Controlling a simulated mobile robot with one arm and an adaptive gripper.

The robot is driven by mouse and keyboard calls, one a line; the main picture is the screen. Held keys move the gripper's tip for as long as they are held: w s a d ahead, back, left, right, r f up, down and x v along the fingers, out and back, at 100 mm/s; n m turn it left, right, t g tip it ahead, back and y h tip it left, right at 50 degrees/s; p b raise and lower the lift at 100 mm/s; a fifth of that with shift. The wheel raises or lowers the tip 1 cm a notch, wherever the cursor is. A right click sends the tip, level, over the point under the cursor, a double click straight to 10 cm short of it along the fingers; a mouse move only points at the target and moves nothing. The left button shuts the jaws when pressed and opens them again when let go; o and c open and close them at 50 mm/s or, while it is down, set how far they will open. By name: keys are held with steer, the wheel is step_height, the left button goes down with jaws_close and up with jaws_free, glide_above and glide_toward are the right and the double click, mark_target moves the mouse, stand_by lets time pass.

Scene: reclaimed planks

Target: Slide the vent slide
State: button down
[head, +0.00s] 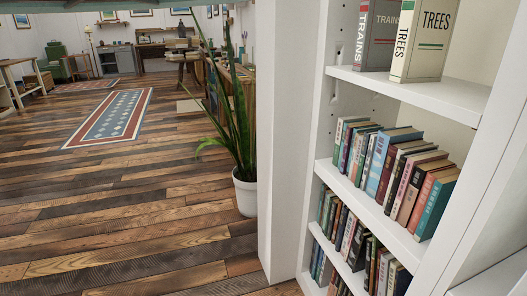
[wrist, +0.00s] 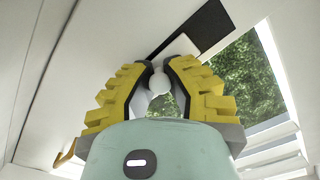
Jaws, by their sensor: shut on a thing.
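In the wrist view, my gripper (wrist: 158,70) has its two yellow stepped fingers closed around a round white knob (wrist: 159,84). The knob appears to belong to the vent slide, whose white plate (wrist: 181,45) shows just beyond the fingertips. A dark slot (wrist: 207,27) runs diagonally in the white surface, bare at the upper right of the plate. The lower left part of the slot is mostly hidden by my fingers. The head view shows neither the vent slide nor my gripper.
In the wrist view, a window (wrist: 255,75) with foliage outside lies to the right. In the head view, a white bookshelf (head: 395,225) full of books stands close at right. A potted plant (head: 245,192) stands beside it. The plank floor (head: 110,225) at left is clear around a patterned rug (head: 112,117).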

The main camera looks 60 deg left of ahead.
steer(key=shift+s+d+f, duration=0.15)
steer(key=shift+s+d, duration=0.05)
steer(key=shift+d, duration=0.35)
steer(key=c, duration=1.1)
jaws_free()
steer(key=shift+s+d, duration=0.15)
steer(key=shift+s, duration=0.05)
steer(key=shift+c, duration=0.2)
steer(key=shift+o, duration=1.3)
steer(key=shift+w, duration=0.1)
steer(key=shift+s, duration=0.25)
